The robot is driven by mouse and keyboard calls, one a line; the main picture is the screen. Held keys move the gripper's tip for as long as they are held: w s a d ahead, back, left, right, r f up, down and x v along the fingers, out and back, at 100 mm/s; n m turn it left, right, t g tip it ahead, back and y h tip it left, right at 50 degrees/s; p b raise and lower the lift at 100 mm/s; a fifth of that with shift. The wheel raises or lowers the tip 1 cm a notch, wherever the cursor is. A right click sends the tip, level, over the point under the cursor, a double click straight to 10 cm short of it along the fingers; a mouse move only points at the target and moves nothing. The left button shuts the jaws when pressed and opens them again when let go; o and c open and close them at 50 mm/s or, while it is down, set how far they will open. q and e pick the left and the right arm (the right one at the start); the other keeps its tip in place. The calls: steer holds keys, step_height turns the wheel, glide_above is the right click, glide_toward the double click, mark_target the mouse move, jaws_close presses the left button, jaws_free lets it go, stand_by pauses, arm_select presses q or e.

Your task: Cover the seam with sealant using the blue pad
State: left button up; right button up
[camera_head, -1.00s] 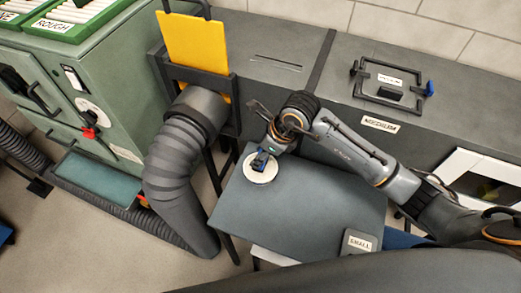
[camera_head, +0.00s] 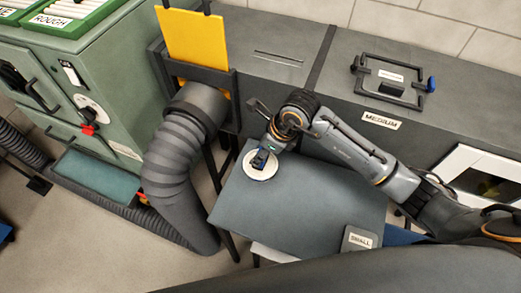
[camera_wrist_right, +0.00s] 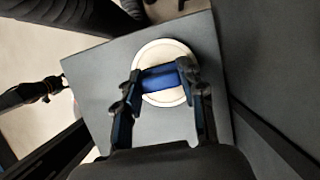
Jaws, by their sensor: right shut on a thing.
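My right gripper (camera_head: 262,159) points down over the white round dish (camera_head: 255,174) on the grey table. In the right wrist view its fingers (camera_wrist_right: 160,80) are shut on the blue pad (camera_wrist_right: 159,78), which lies across the middle of the dish (camera_wrist_right: 163,47). I cannot tell whether the pad touches the dish. A dark strip (camera_head: 325,55) crosses the grey duct (camera_head: 440,105) behind; I cannot tell whether it is the seam. My left gripper does not show in the head view; a dark jointed part (camera_wrist_right: 35,92) at the left of the wrist view may be it.
A ribbed hose (camera_head: 178,165) stands left of the table (camera_head: 290,205), beside a yellow plate (camera_head: 193,40) in a dark frame. A framed hatch (camera_head: 393,80) with a blue latch lies on the duct. A plate marked SMALL (camera_head: 359,240) lies at the table's front right.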

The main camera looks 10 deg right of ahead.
steer(key=shift+f+b, duration=0.5)
stand_by(1.4)
steer(key=shift+r, duration=0.15)
steer(key=shift+r+p, duration=2.35)
steer(key=shift+r, duration=1.1)
steer(key=s+d+r+n+g+h, duration=0.2)
steer(key=s+d+r+n+g, duration=0.1)
steer(key=n, duration=0.9)
steer(key=s+d+r+n+g+h, duration=0.1)
steer(key=s+d+r+n+g, duration=0.3)
steer(key=n, duration=0.8)
steer(key=s+d+r, duration=0.2)
steer(key=s+r, duration=0.1)
steer(key=shift+r+n+h, duration=0.25)
steer(key=shift+n+h, duration=0.15)
